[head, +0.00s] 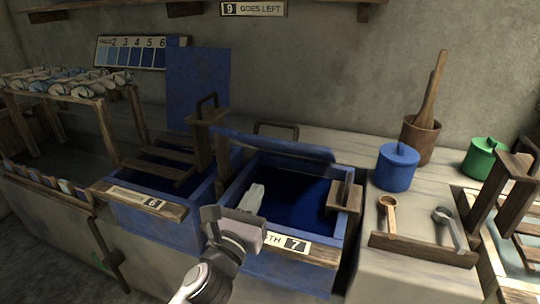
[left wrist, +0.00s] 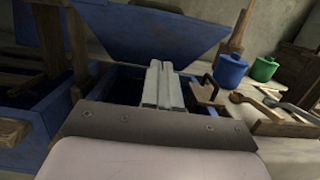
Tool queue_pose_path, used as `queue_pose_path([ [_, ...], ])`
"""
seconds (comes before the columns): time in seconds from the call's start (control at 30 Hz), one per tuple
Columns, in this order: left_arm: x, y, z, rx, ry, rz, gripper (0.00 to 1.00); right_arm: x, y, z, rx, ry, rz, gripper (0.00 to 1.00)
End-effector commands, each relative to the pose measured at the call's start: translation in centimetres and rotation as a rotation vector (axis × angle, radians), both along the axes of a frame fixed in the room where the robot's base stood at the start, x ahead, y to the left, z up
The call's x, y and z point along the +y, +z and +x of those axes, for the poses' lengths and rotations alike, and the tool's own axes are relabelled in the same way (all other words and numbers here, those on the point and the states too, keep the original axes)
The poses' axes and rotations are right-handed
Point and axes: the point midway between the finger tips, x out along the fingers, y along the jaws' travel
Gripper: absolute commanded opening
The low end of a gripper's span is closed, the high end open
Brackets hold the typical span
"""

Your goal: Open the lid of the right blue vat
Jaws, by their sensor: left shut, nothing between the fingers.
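The right blue vat (head: 336,250), with a plate marked 7 (head: 296,246) on its front, stands open with dark blue liquid inside. Its blue lid (head: 270,143) is raised and tilted up at the back edge, seen nearly edge-on, with a dark handle (head: 276,130) behind it. In the left wrist view the lid (left wrist: 150,35) rises beyond my fingers. My left gripper (head: 251,198) is shut and empty, its fingers over the front part of the vat opening, apart from the lid. My right gripper is not in view.
The left vat (head: 158,225), marked 6, is open with its lid (head: 197,85) upright and a wooden rack across it. A wooden block with a handle (head: 345,195) sits on the right vat's right rim. A blue pot (head: 397,167) and wooden scoop (head: 387,212) stand further right.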

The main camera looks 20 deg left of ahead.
Motion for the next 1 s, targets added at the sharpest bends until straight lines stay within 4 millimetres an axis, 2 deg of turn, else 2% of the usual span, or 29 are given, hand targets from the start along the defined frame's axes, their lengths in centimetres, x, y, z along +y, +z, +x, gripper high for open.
queue_pose_path([
  [0.43, -0.2, 1.3, 7.3, -0.001, -0.001, -0.004, 0.0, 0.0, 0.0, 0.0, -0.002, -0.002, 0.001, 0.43],
  [0.5, -0.3, 2.7, 7.8, -0.003, -0.001, -0.004, 0.0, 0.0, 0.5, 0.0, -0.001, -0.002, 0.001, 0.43],
  [0.63, -0.3, 3.8, 8.7, 0.0, 0.0, -0.003, 0.0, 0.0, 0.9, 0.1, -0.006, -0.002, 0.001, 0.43],
  [1.0, -0.3, 4.3, 9.2, 0.002, -0.001, -0.004, 0.0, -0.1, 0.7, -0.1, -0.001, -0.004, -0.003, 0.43],
])
